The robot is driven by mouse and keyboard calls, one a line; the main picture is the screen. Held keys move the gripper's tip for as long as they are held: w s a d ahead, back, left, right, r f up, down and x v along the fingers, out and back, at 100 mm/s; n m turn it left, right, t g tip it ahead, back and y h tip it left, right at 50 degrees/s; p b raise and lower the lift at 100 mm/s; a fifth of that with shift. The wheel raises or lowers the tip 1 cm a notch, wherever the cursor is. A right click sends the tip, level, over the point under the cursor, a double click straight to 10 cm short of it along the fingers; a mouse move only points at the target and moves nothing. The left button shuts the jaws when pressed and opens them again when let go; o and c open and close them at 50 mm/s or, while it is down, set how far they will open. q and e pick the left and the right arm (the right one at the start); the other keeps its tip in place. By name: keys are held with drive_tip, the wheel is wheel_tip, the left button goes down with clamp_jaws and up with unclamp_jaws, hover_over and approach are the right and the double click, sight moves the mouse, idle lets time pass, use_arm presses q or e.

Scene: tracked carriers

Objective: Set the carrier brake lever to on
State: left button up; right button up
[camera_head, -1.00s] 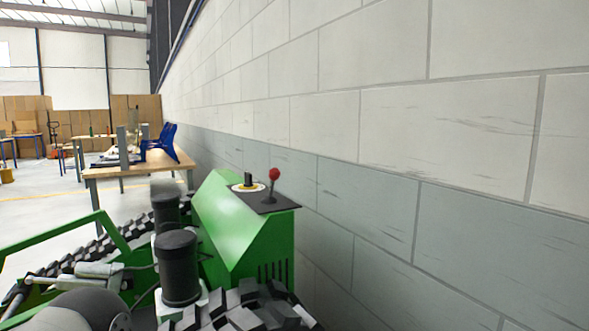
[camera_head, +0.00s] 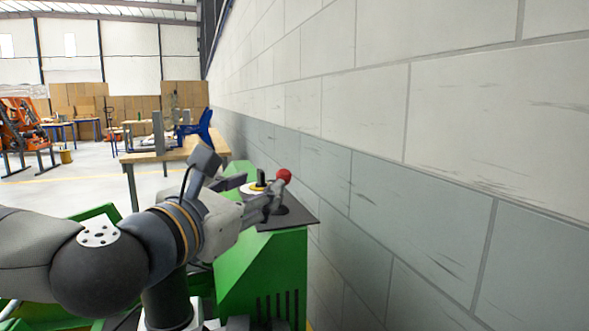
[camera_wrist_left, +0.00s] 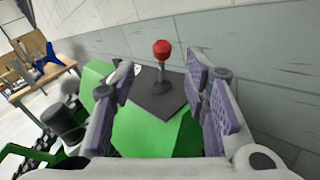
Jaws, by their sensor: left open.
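The brake lever (camera_head: 284,177) is a short dark stick with a red ball knob on a black plate (camera_head: 300,219) on top of the green carrier (camera_head: 262,265). In the left wrist view the lever (camera_wrist_left: 162,50) stands nearly upright, framed between the two finger pads. My left gripper (camera_head: 256,187) is open and empty, its fingers reaching over the carrier top close to the lever. My right gripper is not in view.
A dark knob on a yellow and white disc (camera_head: 259,181) sits beside the lever, partly hidden by my gripper. A block wall (camera_head: 400,200) runs close along the right. A wooden bench (camera_head: 140,157) with a blue object (camera_head: 200,127) stands beyond the carrier.

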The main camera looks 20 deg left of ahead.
sight(281, 175)
use_arm(q)
drive_tip(key=w, duration=0.3)
drive_tip(key=w+d, duration=0.1)
drive_tip(key=w, duration=0.6)
drive_tip(key=shift+d+b, duration=0.4)
drive_tip(key=shift+w, duration=0.1)
clamp_jaws()
